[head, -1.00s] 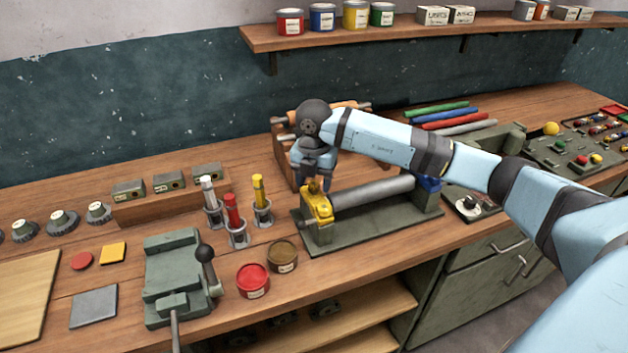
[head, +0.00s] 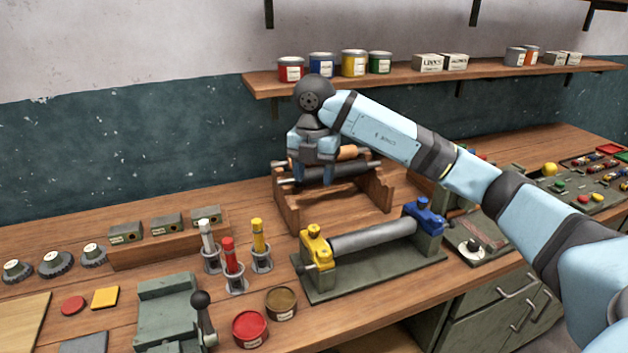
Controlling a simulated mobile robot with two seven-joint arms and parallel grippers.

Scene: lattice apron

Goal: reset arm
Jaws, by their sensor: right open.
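My right arm comes in from the right edge and reaches over the bench. My right gripper (head: 313,181) is open and points down, in front of the wooden rack that holds rollers, above and behind the yellow clamp (head: 316,247). Nothing shows between its fingers. A grey roller (head: 372,236) lies on a green stand (head: 345,280) between the yellow clamp and a blue clamp (head: 426,216). The gripper is apart from this stand. My left gripper is not in view.
The wooden rack (head: 375,195) stands close behind the gripper. A shelf (head: 450,79) with cans and boxes runs along the wall above. Red, white and yellow-topped holders (head: 229,256) and two open tins (head: 250,328) stand left of the stand. A control panel (head: 590,185) is at right.

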